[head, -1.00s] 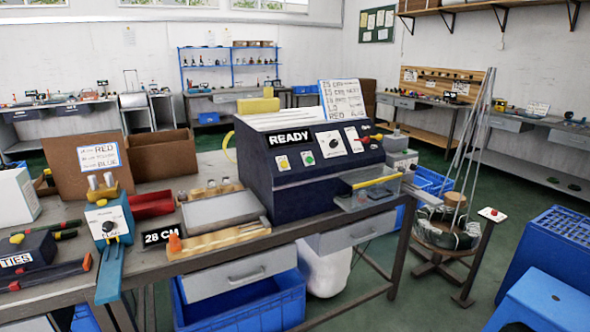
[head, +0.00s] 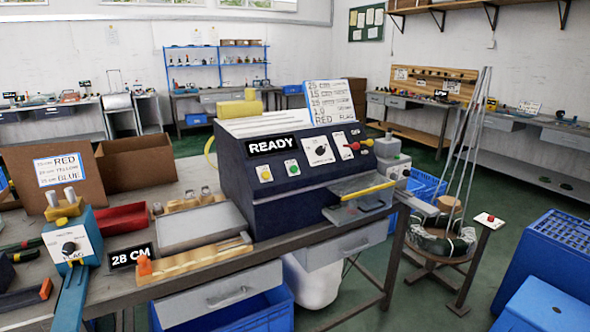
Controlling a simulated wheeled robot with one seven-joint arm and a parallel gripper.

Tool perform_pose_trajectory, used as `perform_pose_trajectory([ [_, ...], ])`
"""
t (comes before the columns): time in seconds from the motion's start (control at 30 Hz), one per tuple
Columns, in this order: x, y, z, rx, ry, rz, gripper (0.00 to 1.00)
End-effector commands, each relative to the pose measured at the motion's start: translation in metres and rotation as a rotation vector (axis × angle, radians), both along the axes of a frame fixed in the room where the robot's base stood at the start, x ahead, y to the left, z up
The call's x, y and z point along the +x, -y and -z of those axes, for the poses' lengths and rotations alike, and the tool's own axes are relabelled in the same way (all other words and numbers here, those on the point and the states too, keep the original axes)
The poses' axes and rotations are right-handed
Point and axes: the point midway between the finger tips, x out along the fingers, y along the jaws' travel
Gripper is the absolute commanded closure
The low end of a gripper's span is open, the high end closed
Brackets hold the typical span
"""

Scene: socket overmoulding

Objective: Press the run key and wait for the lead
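The dark blue machine (head: 330,196) stands on the workbench, and its display (head: 272,146) reads READY. Its front panel carries a yellow button (head: 264,174), a green button (head: 292,168), two knob panels and a red-handled lever (head: 360,144). I cannot read the button labels, so I cannot tell which is the run key. A clear-sided tray with a yellow bar (head: 366,188) juts from the machine's right front. I see no finished lead there. My gripper is not in view.
A blue fixture with a dial (head: 72,246) and a 28 CM sign (head: 131,255) stand at the bench's left. A coil stand (head: 440,240) and a post with a red button (head: 489,219) are right of the bench. Blue crates (head: 545,262) fill the far right; green floor lies between.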

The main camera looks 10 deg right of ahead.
Motion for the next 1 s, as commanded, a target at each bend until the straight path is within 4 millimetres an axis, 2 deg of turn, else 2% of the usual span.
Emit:
perform_pose_trajectory([
  [0.03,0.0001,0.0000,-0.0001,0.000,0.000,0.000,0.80],
  [0.23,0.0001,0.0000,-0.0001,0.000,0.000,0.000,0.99],
  [1.0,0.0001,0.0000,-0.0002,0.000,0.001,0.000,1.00],
])
